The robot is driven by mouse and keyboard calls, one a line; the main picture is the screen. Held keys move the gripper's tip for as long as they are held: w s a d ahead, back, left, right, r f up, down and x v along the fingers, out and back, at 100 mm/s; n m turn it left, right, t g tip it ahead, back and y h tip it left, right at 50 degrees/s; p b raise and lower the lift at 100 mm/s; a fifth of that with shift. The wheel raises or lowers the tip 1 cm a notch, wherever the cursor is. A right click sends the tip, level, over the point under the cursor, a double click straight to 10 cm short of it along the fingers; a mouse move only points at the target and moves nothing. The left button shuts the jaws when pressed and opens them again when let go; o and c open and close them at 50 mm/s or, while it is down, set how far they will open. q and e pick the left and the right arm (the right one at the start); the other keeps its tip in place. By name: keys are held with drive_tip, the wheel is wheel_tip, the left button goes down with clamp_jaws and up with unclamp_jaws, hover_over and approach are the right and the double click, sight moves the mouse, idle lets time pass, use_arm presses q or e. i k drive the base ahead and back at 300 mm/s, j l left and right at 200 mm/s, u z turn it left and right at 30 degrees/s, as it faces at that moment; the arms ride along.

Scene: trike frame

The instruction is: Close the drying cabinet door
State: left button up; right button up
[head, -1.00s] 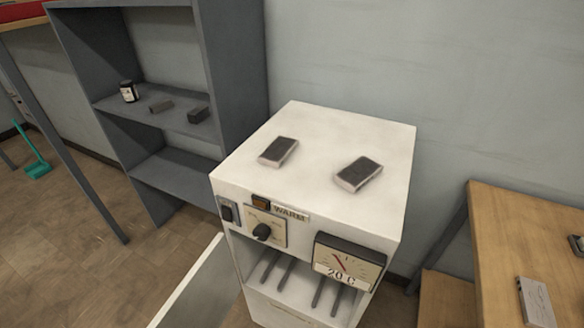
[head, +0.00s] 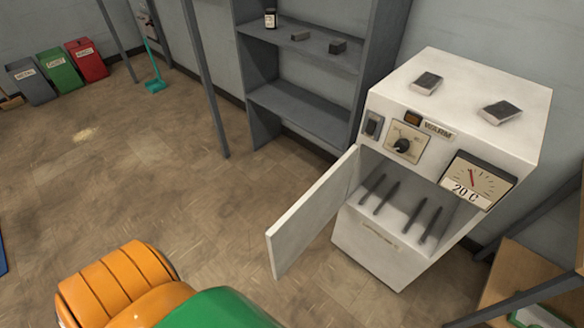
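The white drying cabinet (head: 375,240) stands at the right of the head view, with a switch, a dial (head: 404,146), a WARM label and a gauge reading 20 C (head: 476,182) on its upper front. Its white door (head: 312,214) is hinged at the cabinet's left side and stands wide open, swung out toward me and to the left. Several dark bars (head: 398,204) show inside the open compartment. Neither of my grippers is in view. An orange and green shape, probably part of my own arm, shows at the bottom left.
Two dark-topped blocks (head: 427,83) (head: 502,111) lie on the cabinet top. A grey shelf unit (head: 300,112) stands behind, holding a jar and small blocks. Metal, green and red bins (head: 62,72) stand at far left. A wooden bench (head: 525,272) is at lower right. The floor left of the door is clear.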

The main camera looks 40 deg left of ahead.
sight(287, 240)
drive_tip(key=j+z, duration=0.15)
drive_tip(key=j, duration=0.3)
drive_tip(key=k+j+z, duration=0.15)
drive_tip(key=j, duration=0.25)
drive_tip(key=j+z, duration=0.15)
drive_tip(key=j, duration=0.25)
drive_tip(key=k+j+z, duration=0.15)
drive_tip(key=j, duration=0.25)
drive_tip(key=j+z, duration=0.1)
drive_tip(key=j, duration=0.4)
